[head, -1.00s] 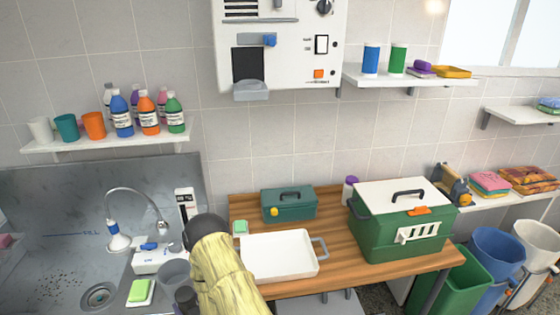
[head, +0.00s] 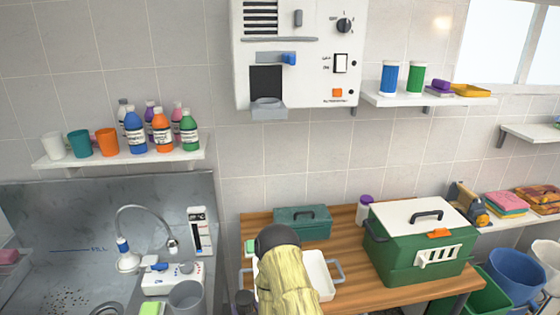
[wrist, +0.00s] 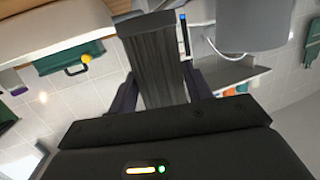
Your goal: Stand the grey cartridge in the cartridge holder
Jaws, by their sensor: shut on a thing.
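The grey cartridge (wrist: 155,55), a dark grey ribbed block, is in my gripper (wrist: 160,88) in the wrist view. The two dark fingers are shut on its sides, and it points away from the palm. In the head view my sleeved arm reaches up over the left part of the wooden bench, and the fingers and cartridge are hidden there. I cannot make out for sure which thing is the cartridge holder. A white wall unit (head: 300,85) with a dark recess and a small grey lip hangs above the bench.
On the bench (head: 350,217) are a white tray (head: 320,266), partly behind my arm, a teal toolbox (head: 303,222) and a green carrier (head: 420,245) with a white lid. A sink with a curved tap (head: 145,208) lies left. Shelves with bottles (head: 160,130) and tins (head: 390,77) flank the wall unit.

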